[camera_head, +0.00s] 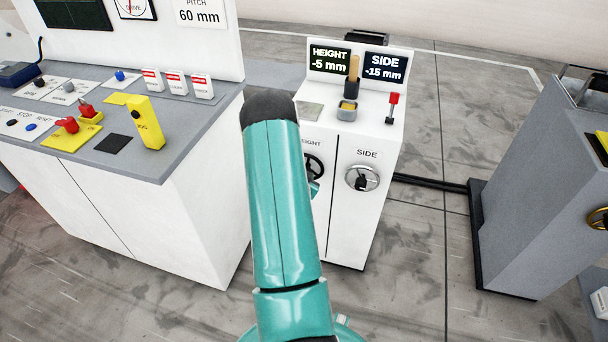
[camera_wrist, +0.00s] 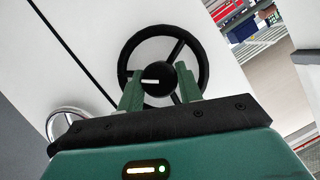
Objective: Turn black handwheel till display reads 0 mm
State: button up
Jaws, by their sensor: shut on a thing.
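The black handwheel (camera_head: 314,163) is on the front of the white cabinet under the HEIGHT label, partly hidden behind my arm in the head view. In the wrist view the handwheel (camera_wrist: 163,30) shows its rim, spokes and a round black hub with a white mark. My gripper (camera_wrist: 160,78) has its two green fingers on either side of the hub, shut on the handwheel. The fingertips' exact contact is partly hidden by the hub. The HEIGHT display (camera_head: 329,60) reads -5 mm.
The SIDE display (camera_head: 385,67) reads -15 mm. A silver SIDE handwheel (camera_head: 362,178) sits right of the black one. A red-topped lever (camera_head: 392,106) stands on the cabinet. A grey control desk (camera_head: 190,110) is at left, a grey machine (camera_head: 535,190) at right.

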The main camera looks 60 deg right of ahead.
jog(key=m+t, duration=0.1)
jog(key=m, duration=0.1)
jog(key=shift+s+f+m+t, duration=0.1)
jog(key=shift+m+t, duration=0.2)
jog(key=shift+m+t+h, duration=0.4)
jog(key=shift+m+t, duration=0.6)
jog(key=shift+m, duration=0.7)
jog(key=o, duration=1)
jog(key=v, duration=1.4)
